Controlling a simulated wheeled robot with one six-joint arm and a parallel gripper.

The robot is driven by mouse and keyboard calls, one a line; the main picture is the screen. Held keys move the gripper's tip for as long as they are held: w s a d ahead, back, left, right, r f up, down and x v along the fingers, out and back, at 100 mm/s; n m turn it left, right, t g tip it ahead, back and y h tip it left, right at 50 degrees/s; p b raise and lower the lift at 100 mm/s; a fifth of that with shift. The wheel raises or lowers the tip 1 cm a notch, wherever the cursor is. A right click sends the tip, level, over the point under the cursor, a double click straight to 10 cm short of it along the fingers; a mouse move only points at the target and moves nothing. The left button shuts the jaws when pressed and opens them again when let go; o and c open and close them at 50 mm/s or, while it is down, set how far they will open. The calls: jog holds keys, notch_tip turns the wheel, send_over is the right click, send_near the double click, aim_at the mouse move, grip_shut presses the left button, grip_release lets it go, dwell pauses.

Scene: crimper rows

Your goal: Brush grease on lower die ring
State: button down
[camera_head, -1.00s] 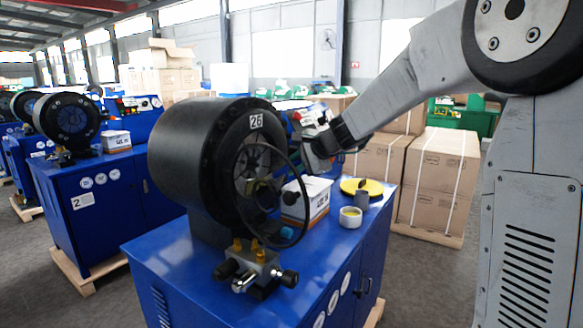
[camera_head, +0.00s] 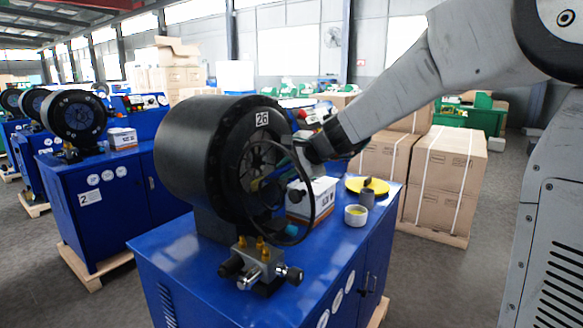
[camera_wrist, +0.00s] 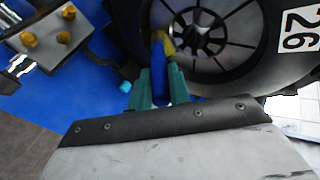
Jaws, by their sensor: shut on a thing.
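The crimper head marked 26 (camera_head: 195,150) is a black drum with a ring of segmented dies (camera_head: 258,165) in its front opening. The die ring also shows in the wrist view (camera_wrist: 225,25). My gripper (camera_wrist: 159,84) has teal fingers shut on a blue-handled brush (camera_wrist: 158,62). The brush's yellowish tip (camera_wrist: 165,42) is at the edge of the die ring; I cannot tell whether it touches. In the head view my gripper (camera_head: 287,170) is in front of the opening, its fingers partly hidden by a black hose loop. A small white tub (camera_head: 356,215) with yellow contents stands on the blue cabinet.
A white box (camera_head: 312,197), a grey cylinder (camera_head: 367,198) and a yellow disc (camera_head: 378,185) are on the cabinet top (camera_head: 325,245). The black hose (camera_head: 333,200) loops before the opening. A valve block with brass fittings (camera_head: 258,265) sits at the front. Cartons (camera_head: 447,180) stand behind.

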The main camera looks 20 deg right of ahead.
jog(key=shift+s+a, duration=0.35)
jog(key=shift+a, duration=0.05)
jog(key=s+d, duration=0.3)
jog(key=s, duration=0.1)
jog(key=shift+s+d, duration=0.35)
jog(key=shift+s, duration=0.15)
jog(key=shift+s+d, duration=0.85)
jog(key=shift+s, duration=0.25)
